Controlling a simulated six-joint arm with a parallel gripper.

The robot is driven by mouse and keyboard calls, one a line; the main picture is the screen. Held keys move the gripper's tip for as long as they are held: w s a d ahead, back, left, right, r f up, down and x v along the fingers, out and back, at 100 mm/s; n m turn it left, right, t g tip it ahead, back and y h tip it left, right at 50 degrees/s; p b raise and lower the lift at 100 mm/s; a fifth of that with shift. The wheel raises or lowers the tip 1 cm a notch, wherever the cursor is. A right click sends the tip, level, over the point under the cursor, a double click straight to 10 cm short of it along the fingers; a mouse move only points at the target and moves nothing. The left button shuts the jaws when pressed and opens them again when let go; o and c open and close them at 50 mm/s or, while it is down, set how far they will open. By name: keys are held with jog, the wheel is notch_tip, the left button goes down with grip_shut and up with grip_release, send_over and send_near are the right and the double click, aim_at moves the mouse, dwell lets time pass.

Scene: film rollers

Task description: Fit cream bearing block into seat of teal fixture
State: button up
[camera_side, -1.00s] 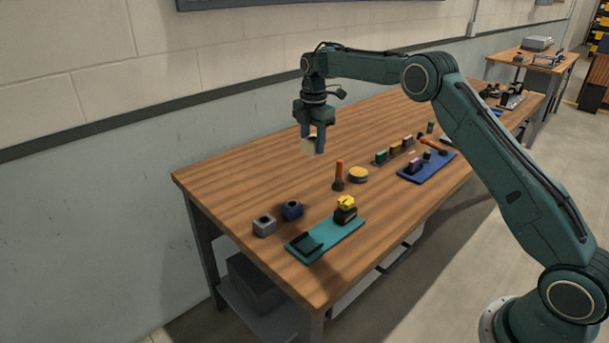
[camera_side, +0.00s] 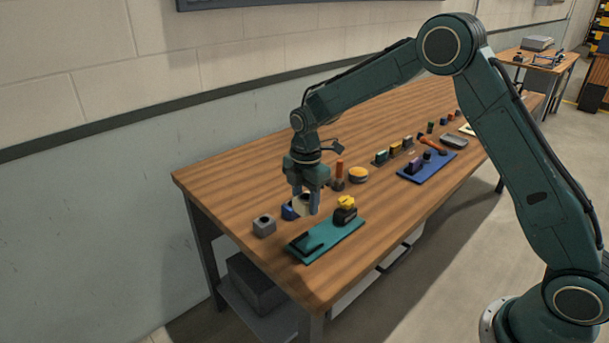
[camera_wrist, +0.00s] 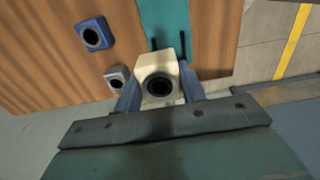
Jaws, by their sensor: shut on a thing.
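My gripper (camera_side: 307,201) is shut on the cream bearing block (camera_side: 301,206) and holds it in the air near the left part of the teal fixture (camera_side: 335,237). In the wrist view the cream block (camera_wrist: 149,66) sits between the two fingers (camera_wrist: 160,88), its dark round bore facing the camera. The teal plate (camera_wrist: 168,18) lies beyond and below it, with two thin black seat edges (camera_wrist: 154,44) showing just past the block. In the side view the black seat (camera_side: 304,244) is at the plate's left end and looks empty. A black block with a yellow top (camera_side: 345,208) stands at the other end.
A grey block (camera_side: 264,226) and a blue block (camera_side: 288,211) stand left of the fixture, the blue one partly behind my gripper. A blue plate (camera_side: 428,167) lies further right.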

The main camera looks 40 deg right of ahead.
aim_at(307, 244)
jog(key=shift+s+a+f, duration=0.3)
jog(key=shift+s+a, duration=0.2)
jog(key=shift+s, duration=0.35)
jog(key=shift+f, duration=0.25)
jog(key=shift+f, duration=3.95)
